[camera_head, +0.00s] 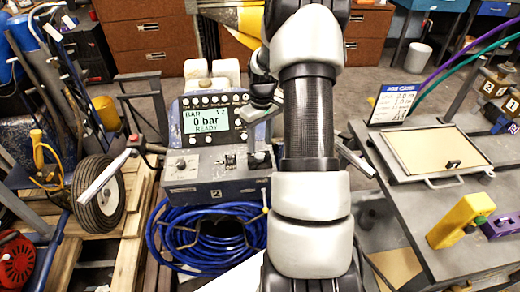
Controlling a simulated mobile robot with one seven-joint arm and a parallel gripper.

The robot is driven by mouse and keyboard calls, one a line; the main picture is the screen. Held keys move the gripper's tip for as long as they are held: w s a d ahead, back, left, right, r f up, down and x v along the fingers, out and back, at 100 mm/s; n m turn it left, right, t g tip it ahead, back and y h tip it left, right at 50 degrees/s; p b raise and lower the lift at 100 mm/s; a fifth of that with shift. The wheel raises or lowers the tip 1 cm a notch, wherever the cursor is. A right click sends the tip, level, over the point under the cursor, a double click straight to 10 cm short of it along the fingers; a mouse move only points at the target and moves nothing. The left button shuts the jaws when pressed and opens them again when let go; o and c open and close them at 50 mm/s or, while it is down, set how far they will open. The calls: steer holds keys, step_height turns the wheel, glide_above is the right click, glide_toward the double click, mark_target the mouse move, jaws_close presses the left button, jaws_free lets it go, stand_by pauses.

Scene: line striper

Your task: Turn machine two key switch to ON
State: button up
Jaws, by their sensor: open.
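Machine two is a dark blue control box with a "2" label (215,194) on its front, left of my arm. On the grey panel below are a round knob (181,164) at the left and a small dark switch (230,160) nearer the middle. Which of these is the key switch, and its setting, are too small to tell.
A coiled blue hose (205,235) hangs below the box. Grey handlebars (102,176) reach out left, above a wheel (98,195). At right, a grey table (445,258) holds a framed board (432,150), a job sign (393,101) and a yellow block (460,220).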

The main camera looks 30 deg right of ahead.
mark_target(260, 155)
step_height(260, 155, up, 12)
steer(key=p, duration=0.1)
steer(key=shift+d+r, duration=0.15)
steer(key=shift+d, duration=0.05)
stand_by(0.3)
steer(key=s+a+r+n+t+h+p, duration=0.1)
steer(key=s+a+r+p, duration=0.1)
steer(key=a+r, duration=0.65)
steer(key=s+a+r+t+p, duration=0.1)
steer(key=s+a+r+p, duration=0.15)
steer(key=a+r, duration=0.55)
steer(key=s+a+r+m+t+p, duration=0.1)
steer(key=s+a+r+p, duration=0.1)
steer(key=s, duration=0.6)
steer(key=s+a+r+m+t+p, duration=0.1)
steer(key=s+a+r+t+p, duration=0.1)
steer(key=s+a+r, duration=0.3)
steer(key=s+r+p, duration=0.1)
steer(key=s+r, duration=0.1)
steer(key=s, duration=0.2)
steer(key=shift+a+r+t+y, duration=0.15)
steer(key=shift+a+t+y, duration=0.1)
steer(key=shift+t+y, duration=0.05)
steer(key=shift+s, duration=0.1)
